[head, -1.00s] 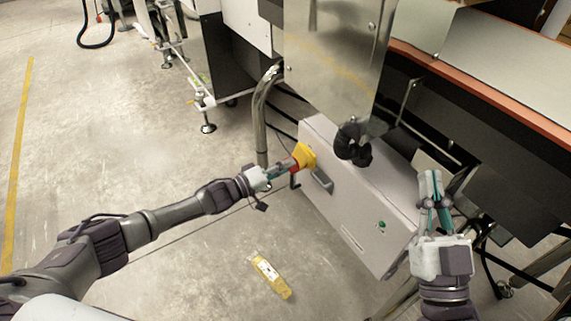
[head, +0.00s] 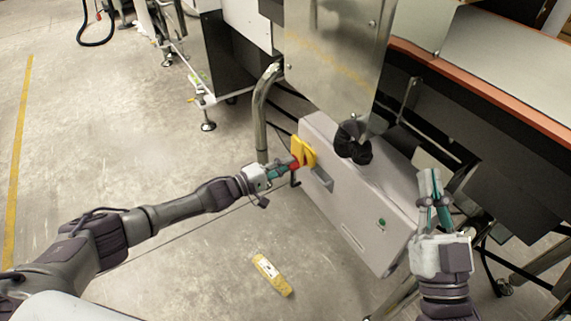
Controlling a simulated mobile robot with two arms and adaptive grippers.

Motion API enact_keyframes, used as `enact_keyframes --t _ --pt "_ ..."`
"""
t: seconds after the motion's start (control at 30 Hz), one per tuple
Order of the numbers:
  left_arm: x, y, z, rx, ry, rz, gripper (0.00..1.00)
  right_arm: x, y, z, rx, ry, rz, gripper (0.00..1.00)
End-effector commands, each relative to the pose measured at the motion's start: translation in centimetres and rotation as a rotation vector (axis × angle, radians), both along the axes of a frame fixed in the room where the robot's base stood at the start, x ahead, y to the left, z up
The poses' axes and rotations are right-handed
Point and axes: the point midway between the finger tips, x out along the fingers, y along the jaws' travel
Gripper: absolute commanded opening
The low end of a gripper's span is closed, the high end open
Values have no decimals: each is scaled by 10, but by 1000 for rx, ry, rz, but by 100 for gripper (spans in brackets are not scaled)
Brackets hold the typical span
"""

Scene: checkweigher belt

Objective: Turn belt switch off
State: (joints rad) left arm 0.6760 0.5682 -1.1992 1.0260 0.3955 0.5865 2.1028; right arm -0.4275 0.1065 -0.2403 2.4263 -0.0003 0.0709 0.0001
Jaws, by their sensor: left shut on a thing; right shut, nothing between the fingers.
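The belt switch (head: 297,155) is a red handle on a yellow plate, on the front of a grey control box (head: 345,200) near its left end. My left gripper (head: 291,167) is at the switch and shut on its red handle. Its fingers hide part of the handle. My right gripper (head: 433,178) is shut and empty, to the right of the box, fingers pointing up in the picture.
A grey handle (head: 321,178) and a green button (head: 382,222) are on the box front. A yellow tag (head: 271,275) lies on the open floor.

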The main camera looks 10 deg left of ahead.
Motion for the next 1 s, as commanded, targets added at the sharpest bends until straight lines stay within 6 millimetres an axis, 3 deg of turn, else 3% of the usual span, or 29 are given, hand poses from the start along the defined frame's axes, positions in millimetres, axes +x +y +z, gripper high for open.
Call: enact_keyframes --t 0.17,0.2,0.33,0.67,1.0 --pt "1 1 0 -3 3 3 0 0 0 0 0 0 0 0" --pt "1 1 0 -3 3 3 23 0 0 0 0 0 0 0" --pt "0 1 0 -1 1 2 42 0 0 0 0 1 0 0" --pt "-2 3 0 0 1 1 42 0 -1 1 -2 0 -1 0" --pt "-45 46 -2 2 4 2 42 0 0 0 -1 0 0 0"
